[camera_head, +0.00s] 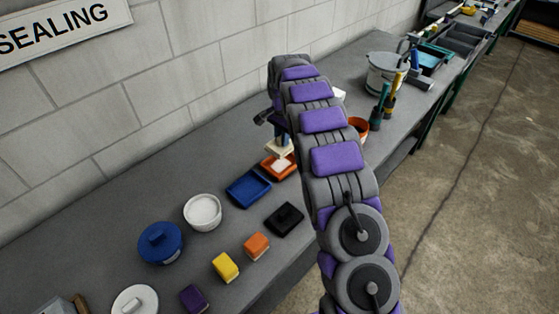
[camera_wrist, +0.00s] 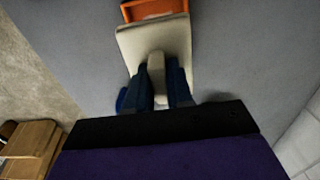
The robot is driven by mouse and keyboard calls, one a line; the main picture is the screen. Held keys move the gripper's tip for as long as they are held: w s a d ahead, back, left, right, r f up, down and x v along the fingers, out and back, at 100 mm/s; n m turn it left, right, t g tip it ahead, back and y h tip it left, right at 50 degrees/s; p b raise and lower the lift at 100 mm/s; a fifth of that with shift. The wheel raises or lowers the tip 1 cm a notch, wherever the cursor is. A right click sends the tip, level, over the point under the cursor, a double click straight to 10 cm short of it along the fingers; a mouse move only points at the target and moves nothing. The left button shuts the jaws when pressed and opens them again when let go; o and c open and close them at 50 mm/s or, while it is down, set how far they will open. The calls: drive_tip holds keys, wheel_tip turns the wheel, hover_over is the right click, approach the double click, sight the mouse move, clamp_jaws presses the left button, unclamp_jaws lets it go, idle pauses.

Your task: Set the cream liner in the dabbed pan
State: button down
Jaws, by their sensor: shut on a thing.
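My gripper (camera_wrist: 160,88) is shut on the upright grip of the cream liner (camera_wrist: 152,38), a flat cream plate. In the head view the liner (camera_head: 279,149) is just above the orange pan (camera_head: 291,175), apparently apart from it. The orange pan has a whitish patch inside, like a dab. In the wrist view the orange pan (camera_wrist: 128,13) shows only in part, past the liner's far edge. A blue pan (camera_head: 236,191) is beside the orange one, and a black pan (camera_head: 285,217) is nearer the bench's front edge. My arm hides part of the bench.
A white tub (camera_head: 203,215), a blue lidded pot (camera_head: 160,245) and a white lid (camera_head: 134,302) stand to the left. Yellow (camera_head: 226,268), orange (camera_head: 257,247) and purple (camera_head: 194,299) blocks are in front. A bucket (camera_head: 386,75) stands farther back. The wall runs behind.

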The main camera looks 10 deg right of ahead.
sight(280, 147)
wheel_tip(280, 147, down, 3)
drive_tip(key=shift+f+b, duration=0.1)
drive_tip(key=shift+b, duration=0.2)
drive_tip(key=shift+a+f, duration=0.3)
drive_tip(key=shift+f, duration=0.35)
wheel_tip(280, 147, down, 4)
drive_tip(key=shift+a+r+b, duration=0.1)
drive_tip(key=shift+b, duration=0.5)
drive_tip(key=shift+f, duration=0.3)
drive_tip(key=shift+d+r, duration=0.1)
drive_tip(key=shift+d, duration=0.1)
drive_tip(key=c, duration=1.4)
unclamp_jaws()
drive_tip(key=o, duration=0.4)
drive_tip(key=shift+a, duration=0.15)
drive_tip(key=shift+r, duration=0.1)
